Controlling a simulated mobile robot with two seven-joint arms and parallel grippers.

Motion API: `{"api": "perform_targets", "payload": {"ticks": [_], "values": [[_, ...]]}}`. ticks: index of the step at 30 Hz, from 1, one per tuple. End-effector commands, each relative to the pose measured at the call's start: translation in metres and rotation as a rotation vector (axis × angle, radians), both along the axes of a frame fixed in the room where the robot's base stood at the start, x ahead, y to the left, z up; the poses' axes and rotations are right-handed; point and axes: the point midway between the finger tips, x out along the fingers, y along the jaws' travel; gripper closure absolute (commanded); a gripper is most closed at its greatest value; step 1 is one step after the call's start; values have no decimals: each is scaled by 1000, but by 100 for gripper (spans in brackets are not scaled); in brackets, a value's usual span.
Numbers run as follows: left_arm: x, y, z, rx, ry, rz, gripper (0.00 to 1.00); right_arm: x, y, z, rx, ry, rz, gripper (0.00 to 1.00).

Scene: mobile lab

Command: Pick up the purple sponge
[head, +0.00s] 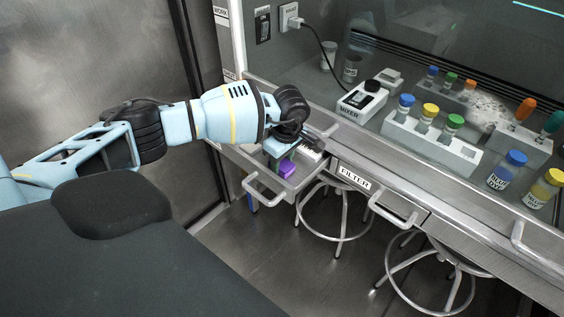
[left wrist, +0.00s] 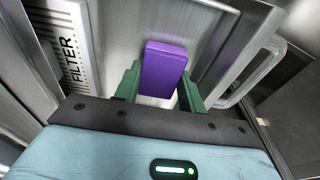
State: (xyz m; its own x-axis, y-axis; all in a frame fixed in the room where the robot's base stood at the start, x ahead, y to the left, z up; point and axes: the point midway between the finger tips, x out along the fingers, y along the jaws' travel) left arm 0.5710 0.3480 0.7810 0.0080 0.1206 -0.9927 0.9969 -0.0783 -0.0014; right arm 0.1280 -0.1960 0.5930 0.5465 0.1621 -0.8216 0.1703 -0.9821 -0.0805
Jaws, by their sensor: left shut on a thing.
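The purple sponge (head: 287,168) is at an open drawer (head: 309,182) under the bench in the head view. In the left wrist view the sponge (left wrist: 163,70) stands between the two green fingers. My left gripper (head: 279,160) reaches into the drawer from above and is shut on the sponge. The gripper also shows in the left wrist view (left wrist: 162,92), with the sponge reaching beyond the fingers. Whether the sponge still touches the drawer floor I cannot tell. My right gripper is in neither view.
A mixer (head: 362,101), a white rack of capped vials (head: 430,141) and bottles stand on the bench above. Round metal stools (head: 338,222) stand below. The drawer handle (head: 262,190) sticks out in front.

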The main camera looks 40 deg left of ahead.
Motion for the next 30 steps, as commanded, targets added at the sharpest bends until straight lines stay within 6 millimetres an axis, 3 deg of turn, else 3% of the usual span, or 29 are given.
{"api": "perform_targets", "payload": {"ticks": [15, 21, 28, 29, 30], "values": [[1, 0, 84, 0, -3, 0, 81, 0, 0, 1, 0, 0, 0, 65], [0, 0, 96, -1, -2, 0, 81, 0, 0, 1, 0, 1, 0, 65], [0, 0, 96, -1, -1, 0, 81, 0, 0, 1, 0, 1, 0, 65], [0, 0, 96, -1, -1, 0, 64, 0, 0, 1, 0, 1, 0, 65], [0, 0, 96, -1, -1, 0, 69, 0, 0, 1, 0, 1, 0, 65]]}}
